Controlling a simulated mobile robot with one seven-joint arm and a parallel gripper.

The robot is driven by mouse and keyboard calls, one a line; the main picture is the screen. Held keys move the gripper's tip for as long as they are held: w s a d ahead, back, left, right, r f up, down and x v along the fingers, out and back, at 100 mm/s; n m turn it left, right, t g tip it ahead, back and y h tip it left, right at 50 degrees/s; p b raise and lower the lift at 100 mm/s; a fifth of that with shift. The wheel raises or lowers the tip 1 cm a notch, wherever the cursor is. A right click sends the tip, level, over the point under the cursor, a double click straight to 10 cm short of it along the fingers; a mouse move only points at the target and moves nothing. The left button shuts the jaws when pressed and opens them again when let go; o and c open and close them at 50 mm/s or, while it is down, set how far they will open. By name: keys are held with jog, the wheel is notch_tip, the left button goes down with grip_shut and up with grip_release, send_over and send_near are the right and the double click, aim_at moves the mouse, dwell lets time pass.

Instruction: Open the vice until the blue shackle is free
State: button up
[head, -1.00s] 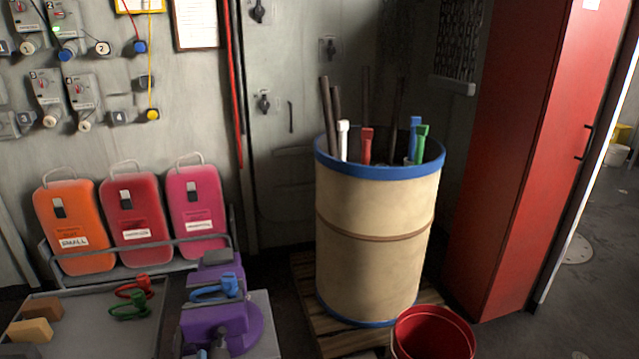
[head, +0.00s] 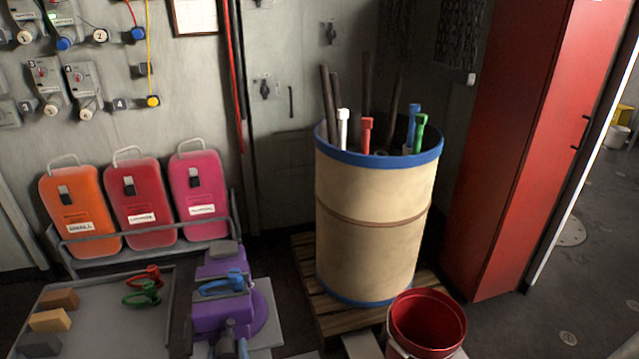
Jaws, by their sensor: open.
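The purple vice (head: 215,318) stands at the lower middle-left, on a light bench plate. The blue shackle (head: 222,286) lies across the top of the vice, at its jaws. From here I cannot tell how tightly the jaws hold it, or the size of any gap. A grey part (head: 227,335) shows at the near end of the vice, cut off by the bottom edge. My gripper is not in view.
A grey tray (head: 95,318) left of the vice holds red and green shackles (head: 143,286) and several blocks. Orange, red and pink cases (head: 135,205) stand behind. A tan drum (head: 372,230) on a pallet and a red bucket (head: 428,322) stand to the right.

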jog(key=n+p, duration=0.1)
jog(key=n, duration=0.3)
jog(key=n+p, duration=0.1)
jog(key=n, duration=0.3)
jog(key=shift+r, duration=0.1)
jog(key=n+p, duration=0.1)
jog(key=n, duration=0.6)
jog(key=shift+n+p, duration=0.3)
jog(key=shift+n, duration=0.1)
